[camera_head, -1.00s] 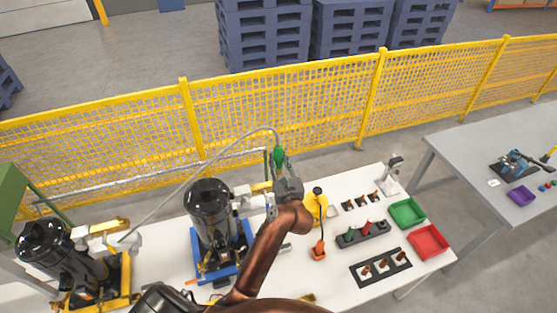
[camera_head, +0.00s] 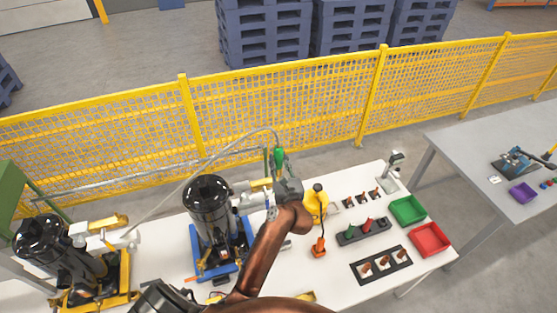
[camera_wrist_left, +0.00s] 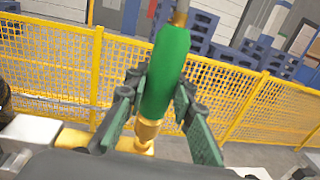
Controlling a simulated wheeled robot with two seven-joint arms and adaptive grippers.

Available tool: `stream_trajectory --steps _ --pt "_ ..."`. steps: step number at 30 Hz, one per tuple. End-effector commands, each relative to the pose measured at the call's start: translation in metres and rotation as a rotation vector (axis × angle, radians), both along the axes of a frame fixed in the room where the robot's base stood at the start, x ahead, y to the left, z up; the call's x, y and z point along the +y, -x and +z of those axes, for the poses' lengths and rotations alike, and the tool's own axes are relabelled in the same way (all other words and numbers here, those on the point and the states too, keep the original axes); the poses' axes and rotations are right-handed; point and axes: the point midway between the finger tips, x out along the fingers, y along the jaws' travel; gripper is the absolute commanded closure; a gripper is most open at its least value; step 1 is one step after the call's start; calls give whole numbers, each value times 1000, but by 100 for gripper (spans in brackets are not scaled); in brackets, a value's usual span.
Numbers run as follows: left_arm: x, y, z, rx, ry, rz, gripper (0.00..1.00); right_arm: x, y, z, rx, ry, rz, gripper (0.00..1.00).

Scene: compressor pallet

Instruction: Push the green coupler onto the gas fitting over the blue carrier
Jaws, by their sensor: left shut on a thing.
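My left gripper (camera_head: 283,172) is shut on the green coupler (camera_head: 278,157), which stands upright with a grey hose leaving its top. In the left wrist view the green coupler (camera_wrist_left: 166,75) sits between the two fingers (camera_wrist_left: 155,112), with a brass end (camera_wrist_left: 147,132) pointing down. The blue carrier (camera_head: 234,262) holds a black compressor (camera_head: 209,205) on the white table, left of the gripper. I cannot make out the gas fitting over the blue carrier for certain. A brass-yellow part (camera_head: 261,185) shows beside the compressor, left of the gripper. My right gripper is not in view.
A yellow carrier (camera_head: 125,275) with another black compressor stands at the left. A yellow mesh fence (camera_head: 290,110) runs behind the table.

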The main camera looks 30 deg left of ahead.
Motion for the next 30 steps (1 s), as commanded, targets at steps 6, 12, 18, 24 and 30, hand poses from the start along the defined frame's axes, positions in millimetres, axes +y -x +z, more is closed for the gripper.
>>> stream_trajectory --steps 6,12,18,24,30 --pt "0 0 -5 -1 -1 0 100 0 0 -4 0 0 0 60" --pt "0 0 -10 -1 -1 0 100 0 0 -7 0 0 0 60" --pt "0 0 -15 -1 -1 0 100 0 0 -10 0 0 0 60" --pt "0 0 -14 -1 -1 0 65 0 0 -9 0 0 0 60" --pt "0 0 -14 -1 -1 0 57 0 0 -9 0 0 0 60"
